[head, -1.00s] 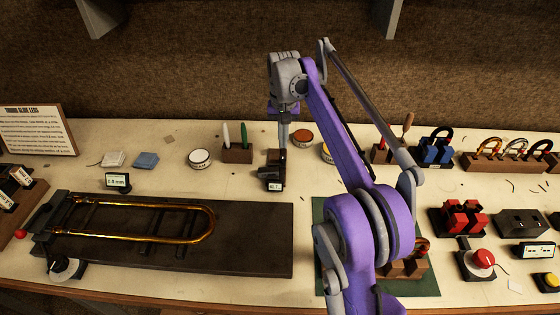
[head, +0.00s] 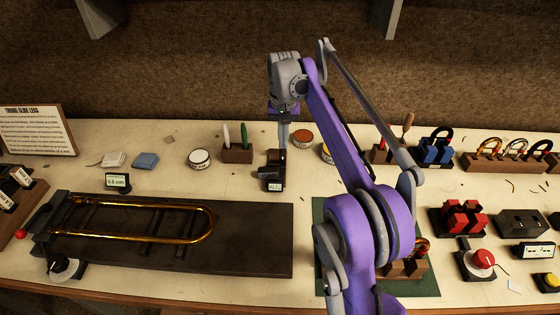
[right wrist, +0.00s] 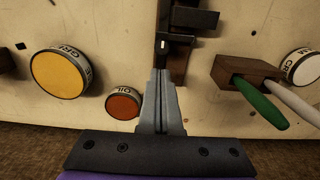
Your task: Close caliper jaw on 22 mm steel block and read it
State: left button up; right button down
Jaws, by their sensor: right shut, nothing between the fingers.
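The caliper (head: 273,157) is a dark upright device on the bench, with a small lit display (head: 275,186) whose digits are too small to read surely. In the right wrist view the dark caliper (right wrist: 192,18) is at the top centre. My right gripper (head: 283,143) points down at the caliper's back end. Its grey fingers (right wrist: 160,72) are shut with nothing between them, tips close to a small black part with a white mark (right wrist: 163,44). I cannot tell whether they touch it. I cannot make out the steel block. My left gripper is out of view.
A marker holder (head: 237,155) and a white tin (head: 200,159) stand left of the caliper. A red-brown tin (head: 302,138) and a yellow tin (right wrist: 60,72) are close by. A dark tray (head: 250,255) with a brass slide lies in front, left.

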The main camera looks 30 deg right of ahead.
aim_at(283, 156)
jog(key=shift+f, duration=0.15)
dwell(0.5)
jog(key=shift+f+b, duration=0.55)
jog(key=shift+f, duration=0.8)
jog(key=shift+s+a+b, duration=0.25)
jog(key=shift+s+a, duration=0.2)
jog(key=shift+s, duration=0.25)
jog(key=shift+s+a+b, duration=0.25)
jog(key=shift+s+a, duration=0.15)
jog(key=shift+s, duration=0.25)
dwell(0.7)
jog(key=shift+w+d, duration=0.15)
jog(key=shift+w, duration=0.05)
jog(key=shift+w+d+p, duration=0.15)
jog(key=shift+w+p, duration=0.15)
jog(key=shift+p, duration=0.2)
notch_tip(283, 156, up, 8)
jog(key=p, duration=0.6)
dwell(0.7)
